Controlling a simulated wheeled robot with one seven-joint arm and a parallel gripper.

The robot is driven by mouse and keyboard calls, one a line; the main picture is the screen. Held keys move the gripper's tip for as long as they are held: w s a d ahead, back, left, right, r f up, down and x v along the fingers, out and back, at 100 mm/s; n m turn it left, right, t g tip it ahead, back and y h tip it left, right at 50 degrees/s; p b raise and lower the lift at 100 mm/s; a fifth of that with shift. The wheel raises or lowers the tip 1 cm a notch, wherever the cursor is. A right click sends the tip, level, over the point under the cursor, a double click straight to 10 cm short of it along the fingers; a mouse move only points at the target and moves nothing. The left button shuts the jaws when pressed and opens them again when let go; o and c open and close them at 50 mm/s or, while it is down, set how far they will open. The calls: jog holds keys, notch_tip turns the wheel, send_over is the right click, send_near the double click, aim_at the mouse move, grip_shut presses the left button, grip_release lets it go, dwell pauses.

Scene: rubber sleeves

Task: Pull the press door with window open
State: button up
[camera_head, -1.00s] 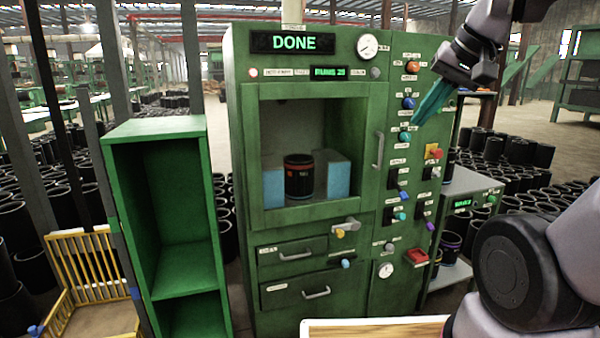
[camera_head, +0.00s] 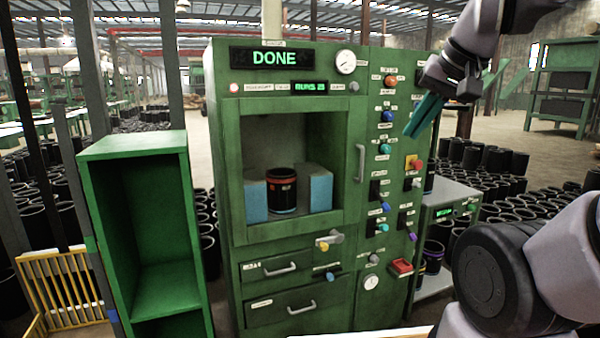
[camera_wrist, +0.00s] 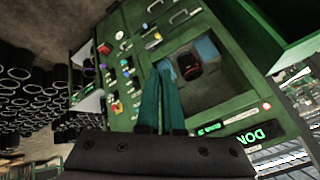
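The green press stands ahead, and its door with a window (camera_head: 232,165) appears closed. The door's vertical handle (camera_head: 361,163) is at its right edge. Through the window, a black sleeve with a red band (camera_head: 282,190) stands between two blue blocks (camera_head: 318,190). My gripper (camera_head: 412,130), with teal fingers, is up in front of the press's right control panel, right of the handle and apart from it. In the wrist view, my gripper's fingertips (camera_wrist: 159,66) lie close together with nothing between them. The window and sleeve (camera_wrist: 188,66) show beyond them.
A green open shelf (camera_head: 133,148) stands left of the press. The control panel (camera_head: 395,100) carries knobs and buttons. Below the door are two drawers (camera_head: 285,305) and a small lever (camera_head: 328,240). A side table (camera_head: 445,197) stands at right. Many black sleeves cover the floor around.

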jog(key=o, duration=0.5)
jog(key=shift+w+a, duration=0.1)
jog(key=shift+o, duration=0.3)
jog(key=w+a+f+m+g+y, duration=0.2)
jog(key=w+a+m+y, duration=0.1)
jog(key=w, duration=0.3)
jog(key=shift+w+a+m+g+y, duration=0.3)
jog(key=shift+a+g, duration=0.1)
jog(key=shift+a, duration=0.2)
jog(key=w+f+m+t+y, duration=0.3)
jog(key=w+m+y, duration=0.5)
jog(key=w, duration=1.2)
jog(key=w+d+f+m+t+h, duration=0.5)
jog(key=w+d+f+m+t, duration=0.3)
jog(key=w+d+f+m, duration=0.75)
jog(key=n, duration=0.1)
send_over(361, 178)
jog(key=shift+w+d+f, duration=0.1)
jog(key=shift+w+f, duration=0.1)
jog(key=shift+f, duration=0.4)
jog(key=shift+w+f, duration=0.2)
jog(key=shift+f, duration=0.35)
